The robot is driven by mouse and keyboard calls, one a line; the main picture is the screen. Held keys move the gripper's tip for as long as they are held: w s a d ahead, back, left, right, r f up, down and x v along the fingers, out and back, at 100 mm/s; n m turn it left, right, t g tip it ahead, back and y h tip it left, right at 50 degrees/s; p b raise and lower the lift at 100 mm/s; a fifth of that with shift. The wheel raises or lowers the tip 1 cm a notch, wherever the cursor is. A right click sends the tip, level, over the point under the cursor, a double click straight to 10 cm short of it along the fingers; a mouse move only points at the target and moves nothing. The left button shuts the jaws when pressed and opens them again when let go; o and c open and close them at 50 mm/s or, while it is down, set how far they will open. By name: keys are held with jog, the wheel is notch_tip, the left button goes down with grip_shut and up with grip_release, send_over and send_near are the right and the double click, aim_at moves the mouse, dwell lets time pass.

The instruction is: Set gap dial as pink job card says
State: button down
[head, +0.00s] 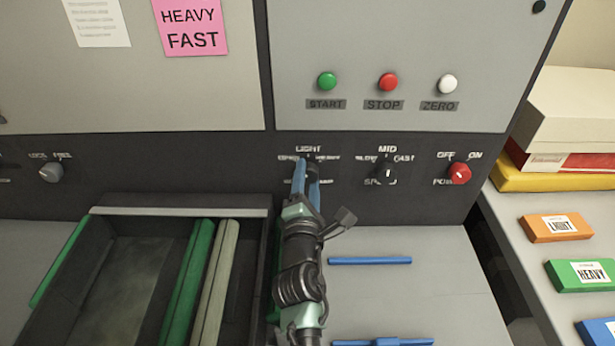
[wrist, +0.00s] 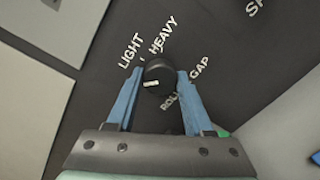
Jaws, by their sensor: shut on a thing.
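The pink job card (head: 190,27) reads HEAVY FAST and is fixed on the upper left panel in the head view. The gap dial, a black knob (wrist: 159,77), sits on the dark strip, with LIGHT, HEAVY and ROLL GAP printed around it in the wrist view. Its white mark shows on the lower left of its face there; I cannot tell which word it is set to. In the head view, LIGHT is at the top above the dial. My gripper (head: 307,172) has its blue fingers closed on the knob's two sides; it also shows in the wrist view (wrist: 158,84).
Right of the gap dial are the speed dial (head: 386,172), marked MID above, and a red power knob (head: 460,173). Green START, red STOP and white ZERO buttons sit above. An open dark tray (head: 180,212) is below left. Orange and green boxes lie on the right table.

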jog(key=m, duration=0.5)
jog(key=shift+p, duration=0.35)
jog(key=m, duration=0.5)
jog(key=shift+m+y, duration=0.3)
jog(key=m, duration=0.5)
jog(key=shift+d+b, duration=0.1)
jog(key=shift+b, duration=0.3)
jog(key=shift+m+y+b, duration=0.4)
jog(key=shift+m+b, duration=0.25)
jog(key=shift+m, duration=1.55)
jog(key=shift+c, duration=1.4)
grip_release()
jog(key=shift+s, duration=0.1)
